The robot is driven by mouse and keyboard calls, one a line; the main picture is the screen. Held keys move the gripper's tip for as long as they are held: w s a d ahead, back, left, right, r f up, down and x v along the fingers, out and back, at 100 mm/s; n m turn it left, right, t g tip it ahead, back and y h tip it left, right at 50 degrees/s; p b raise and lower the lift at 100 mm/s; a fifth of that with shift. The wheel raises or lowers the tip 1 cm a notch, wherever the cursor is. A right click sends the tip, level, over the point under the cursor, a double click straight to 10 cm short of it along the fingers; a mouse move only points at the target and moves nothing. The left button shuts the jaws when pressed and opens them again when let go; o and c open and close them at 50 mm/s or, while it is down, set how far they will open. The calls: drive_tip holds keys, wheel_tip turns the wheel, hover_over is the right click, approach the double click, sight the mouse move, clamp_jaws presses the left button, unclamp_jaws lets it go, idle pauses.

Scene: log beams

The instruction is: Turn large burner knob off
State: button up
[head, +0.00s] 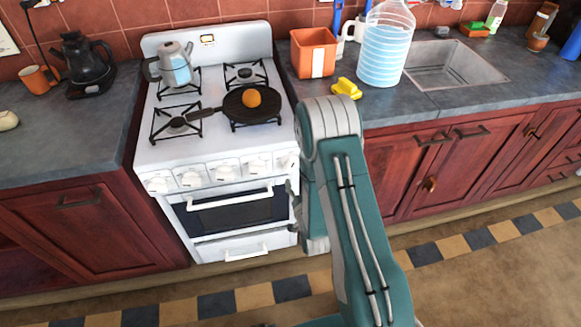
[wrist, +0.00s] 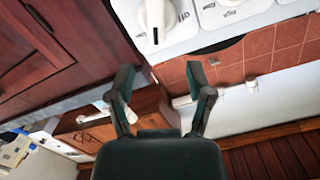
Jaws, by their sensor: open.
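The white stove (head: 215,205) has a row of white knobs (head: 225,172) along its front panel. I cannot tell which knob is for the large burner. In the wrist view, one knob (wrist: 157,20) is large at the top, with its panel markings beside it, and part of a second knob shows to its right. My gripper (wrist: 159,70) is open and empty, its two fingers apart below the first knob in the picture and not touching it. In the head view my arm mostly hides the gripper near the right end of the knob row.
A black pan (head: 252,110) with an orange ball-shaped item sits on the stove, its handle pointing left. A grey kettle (head: 172,66) stands at the back left burner. The oven handle (head: 230,199) runs below the knobs. Red cabinets flank the stove. The floor in front is clear.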

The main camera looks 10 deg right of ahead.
sight(291, 168)
drive_tip(key=shift+t, duration=0.4)
drive_tip(key=w, duration=0.3)
drive_tip(key=w+f, duration=0.1)
drive_tip(key=w, duration=0.2)
drive_tip(key=w+f, duration=0.1)
drive_tip(key=w, duration=0.2)
clamp_jaws()
